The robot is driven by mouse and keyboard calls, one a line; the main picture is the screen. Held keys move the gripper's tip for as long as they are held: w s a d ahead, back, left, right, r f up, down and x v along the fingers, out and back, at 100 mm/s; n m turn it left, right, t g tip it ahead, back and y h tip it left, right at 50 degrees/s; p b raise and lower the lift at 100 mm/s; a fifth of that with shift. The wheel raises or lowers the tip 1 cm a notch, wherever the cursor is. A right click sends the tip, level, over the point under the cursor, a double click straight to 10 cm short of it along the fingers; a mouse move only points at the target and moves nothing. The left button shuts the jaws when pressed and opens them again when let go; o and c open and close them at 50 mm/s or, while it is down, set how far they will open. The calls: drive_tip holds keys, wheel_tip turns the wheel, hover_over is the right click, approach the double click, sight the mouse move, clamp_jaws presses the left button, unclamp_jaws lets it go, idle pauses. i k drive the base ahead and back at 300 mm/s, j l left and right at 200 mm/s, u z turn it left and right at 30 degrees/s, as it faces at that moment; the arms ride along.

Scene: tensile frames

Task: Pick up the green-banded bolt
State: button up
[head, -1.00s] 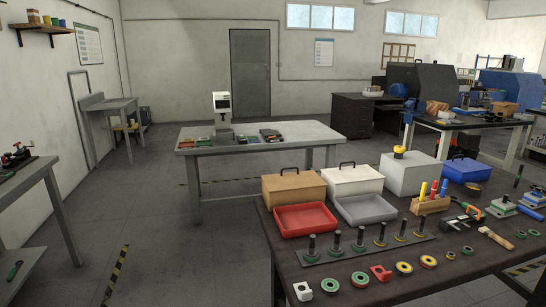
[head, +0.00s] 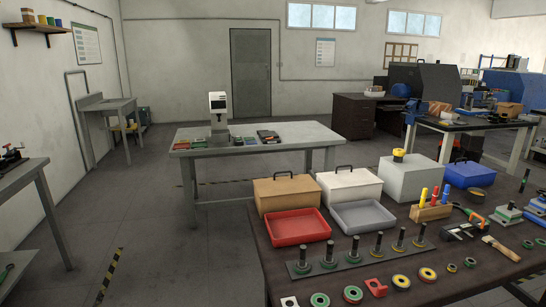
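Several dark upright bolts stand in a row on a dark flat rack (head: 341,266) on the near right table. The bolts at the left of the row have green bases, among them the leftmost green-banded bolt (head: 303,255), a second green-banded bolt (head: 329,250) and a third green-banded bolt (head: 355,247). The bolts at the right of the row, such as this yellow-banded bolt (head: 399,243), have yellow bases. My gripper is not in view.
A red tray (head: 297,240) and a grey tray (head: 362,229) lie behind the row. Closed boxes, tan (head: 289,182) and white (head: 348,176), stand farther back. Loose rings, such as a green ring (head: 319,300), lie in front. Floor at left is clear.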

sight(329, 260)
drive_tip(key=i+j+z, duration=0.35)
drive_tip(key=j+z, duration=0.15)
drive_tip(key=j, duration=0.2)
drive_tip(key=i+j+z, duration=0.25)
drive_tip(key=j, duration=0.15)
drive_tip(key=k, duration=0.1)
